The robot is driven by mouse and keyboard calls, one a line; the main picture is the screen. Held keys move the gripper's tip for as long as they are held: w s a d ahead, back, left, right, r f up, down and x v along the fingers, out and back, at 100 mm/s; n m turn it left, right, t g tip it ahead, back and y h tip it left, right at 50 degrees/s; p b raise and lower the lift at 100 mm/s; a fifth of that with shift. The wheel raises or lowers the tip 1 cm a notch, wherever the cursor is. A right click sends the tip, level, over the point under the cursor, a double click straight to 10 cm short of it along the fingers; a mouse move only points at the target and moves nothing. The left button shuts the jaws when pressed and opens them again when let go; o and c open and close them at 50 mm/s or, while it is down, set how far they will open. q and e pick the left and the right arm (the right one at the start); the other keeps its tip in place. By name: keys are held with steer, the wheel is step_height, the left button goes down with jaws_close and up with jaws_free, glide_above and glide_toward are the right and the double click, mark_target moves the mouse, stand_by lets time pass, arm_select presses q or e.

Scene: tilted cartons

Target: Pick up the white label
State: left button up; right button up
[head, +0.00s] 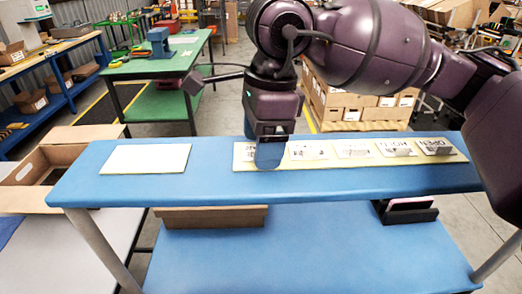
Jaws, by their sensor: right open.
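Several white labels with dark print stand or lie in a row on a pale yellow board (245,163), on the right half of the blue tabletop (215,191). One white label (308,150) is just right of my right gripper. Further white labels (352,148) follow to the right, and the rightmost one (436,147) reads "OPEN". My right gripper (268,155) is open, points down over the left end of the board, and hides part of it. I cannot tell whether it touches anything. My left gripper is not in view.
A blank pale panel (145,159) lies on the left of the tabletop. An open cardboard carton (60,165) stands beyond the left end. A lower blue shelf (300,262) holds a flat carton (210,216) and a dark holder (405,211). Clear tabletop lies between the panel and the board.

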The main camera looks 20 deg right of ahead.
steer(key=shift+s, duration=0.1)
steer(key=c, duration=1.2)
jaws_close()
